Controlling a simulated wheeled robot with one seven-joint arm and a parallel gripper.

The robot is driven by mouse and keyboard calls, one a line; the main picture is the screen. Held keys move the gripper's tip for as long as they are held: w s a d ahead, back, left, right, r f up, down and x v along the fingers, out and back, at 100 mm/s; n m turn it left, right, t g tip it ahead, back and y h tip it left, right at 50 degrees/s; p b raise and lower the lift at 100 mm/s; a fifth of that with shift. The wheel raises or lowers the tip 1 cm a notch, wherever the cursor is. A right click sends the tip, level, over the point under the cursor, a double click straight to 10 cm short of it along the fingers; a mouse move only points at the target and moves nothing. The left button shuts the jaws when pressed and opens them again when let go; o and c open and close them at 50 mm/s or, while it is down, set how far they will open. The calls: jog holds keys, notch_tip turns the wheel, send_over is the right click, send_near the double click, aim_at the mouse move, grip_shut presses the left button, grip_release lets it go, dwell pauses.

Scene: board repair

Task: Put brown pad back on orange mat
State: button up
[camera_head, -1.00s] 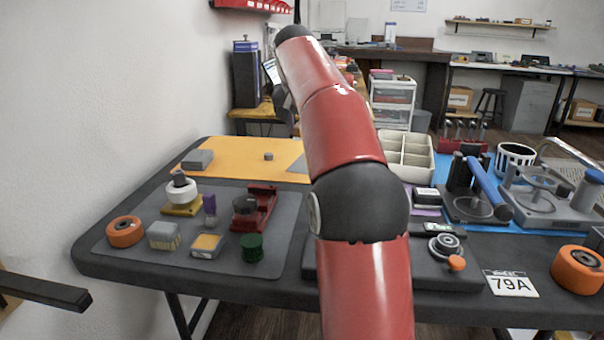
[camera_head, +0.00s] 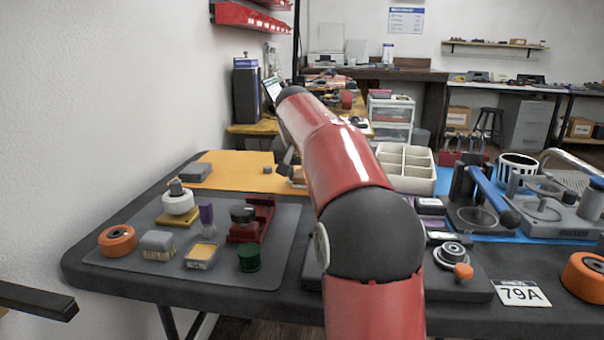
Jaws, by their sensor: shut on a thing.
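The orange mat (camera_head: 232,172) lies at the back left of the table. My gripper (camera_head: 288,165) shows only in part at the mat's right side, low over it, with my red arm covering much of it. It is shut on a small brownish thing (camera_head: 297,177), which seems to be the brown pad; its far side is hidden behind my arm. I cannot tell whether the pad touches the mat. A grey block (camera_head: 195,172) sits on the mat's left part and a small grey piece (camera_head: 267,169) near its middle.
A cream divided tray (camera_head: 407,182) stands right of my arm. The orange mat's left half has bare room.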

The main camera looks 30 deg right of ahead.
jog(key=o, duration=0.9)
jog(key=shift+f, duration=0.1)
jog(key=shift+r, duration=0.35)
jog(key=p+v, duration=0.2)
jog(key=v, duration=0.9)
jog(key=shift+s+a+r, duration=0.1)
jog(key=shift+s+r, duration=0.1)
jog(key=shift+r, duration=0.1)
